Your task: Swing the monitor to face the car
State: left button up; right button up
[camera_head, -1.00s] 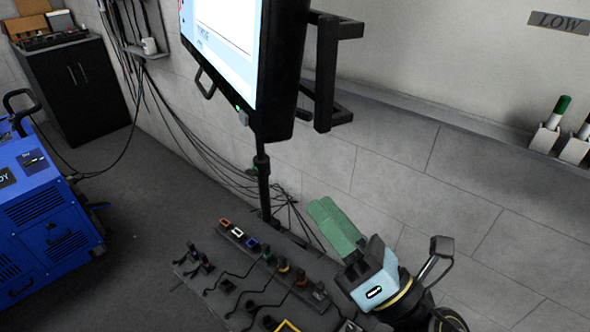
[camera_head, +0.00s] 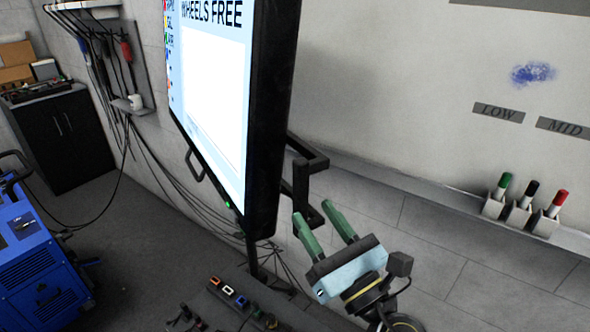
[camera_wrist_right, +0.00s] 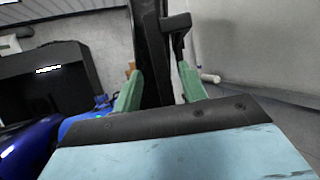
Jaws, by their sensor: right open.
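The monitor (camera_head: 215,100) hangs at the upper middle of the head view, its lit screen facing left and its dark edge toward me. The screen text reads "WHEELS FREE". A black bar frame (camera_head: 301,180) sticks out from behind the monitor to the right. My right gripper (camera_head: 312,212) is open, its green fingers pointing up just below and beside this frame. In the right wrist view, my right gripper (camera_wrist_right: 162,82) has a dark upright bar (camera_wrist_right: 150,45) between or beyond its fingers; contact cannot be told. My left gripper is out of view.
A blue machine (camera_head: 40,265) stands at the left, with a black cabinet (camera_head: 62,140) behind it. Cables hang along the wall. A panel with several coloured parts (camera_head: 228,290) lies low in front. A pen ledge with three markers (camera_head: 520,205) is at the right.

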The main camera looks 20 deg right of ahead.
aim_at(295, 185)
jog(key=p+x, duration=0.2)
jog(key=x, duration=0.5)
jog(key=shift+w, duration=0.3)
jog(key=shift+c, duration=0.4)
grip_shut()
